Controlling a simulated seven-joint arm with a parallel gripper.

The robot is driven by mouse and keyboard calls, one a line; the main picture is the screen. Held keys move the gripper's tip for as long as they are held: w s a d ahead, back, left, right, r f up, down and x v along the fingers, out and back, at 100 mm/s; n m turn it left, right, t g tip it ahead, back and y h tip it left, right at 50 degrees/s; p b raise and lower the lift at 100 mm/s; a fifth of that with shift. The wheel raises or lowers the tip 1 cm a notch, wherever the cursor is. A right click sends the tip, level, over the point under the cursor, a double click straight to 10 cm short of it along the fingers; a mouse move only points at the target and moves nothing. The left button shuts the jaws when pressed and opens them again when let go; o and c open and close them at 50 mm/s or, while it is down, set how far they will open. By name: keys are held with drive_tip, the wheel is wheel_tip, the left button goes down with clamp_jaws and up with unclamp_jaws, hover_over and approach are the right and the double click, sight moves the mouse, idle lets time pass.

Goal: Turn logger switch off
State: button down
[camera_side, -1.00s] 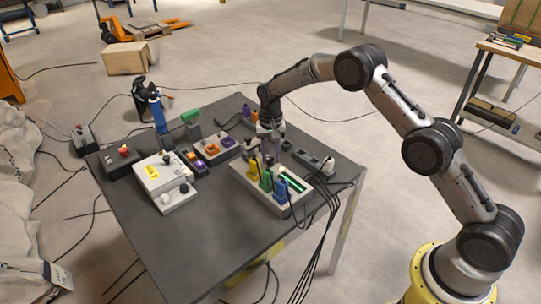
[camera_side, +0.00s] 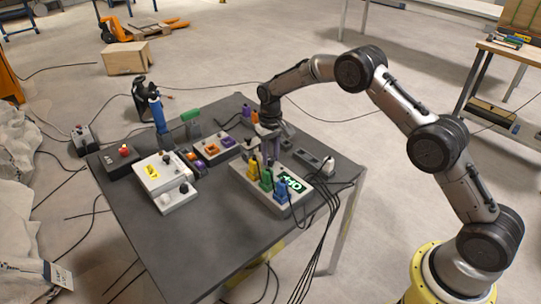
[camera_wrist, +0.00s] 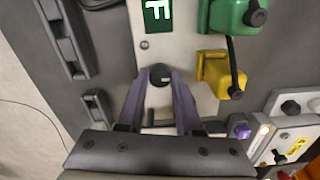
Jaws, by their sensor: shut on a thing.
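The logger is a pale box (camera_side: 245,183) near the table's right side, with yellow, green and blue plugs in it. Its display (camera_side: 292,183) is lit green with marks I cannot read fully in the side view. In the wrist view the display (camera_wrist: 157,15) shows a white letter like F on green. My gripper (camera_side: 269,156) points down at the far end of the box. In the wrist view my fingers (camera_wrist: 161,80) are shut on a dark round-topped switch (camera_wrist: 160,76) on the box face; its lower part is partly hidden between them.
The green plug (camera_wrist: 236,14) and yellow plug (camera_wrist: 220,72), with dark cables, stand close beside my fingers. A dark socket strip (camera_side: 307,159) lies behind the logger. A white box (camera_side: 165,172) and a tray (camera_side: 217,147) stand to the left. The table front (camera_side: 200,250) is clear.

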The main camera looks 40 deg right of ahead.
sight(270, 158)
drive_tip(key=n, duration=0.6)
drive_tip(key=shift+r, duration=0.15)
drive_tip(key=shift+n, duration=0.4)
drive_tip(key=c, duration=0.6)
unclamp_jaws()
wheel_tip(270, 158, up, 14)
drive_tip(key=shift+f, duration=0.15)
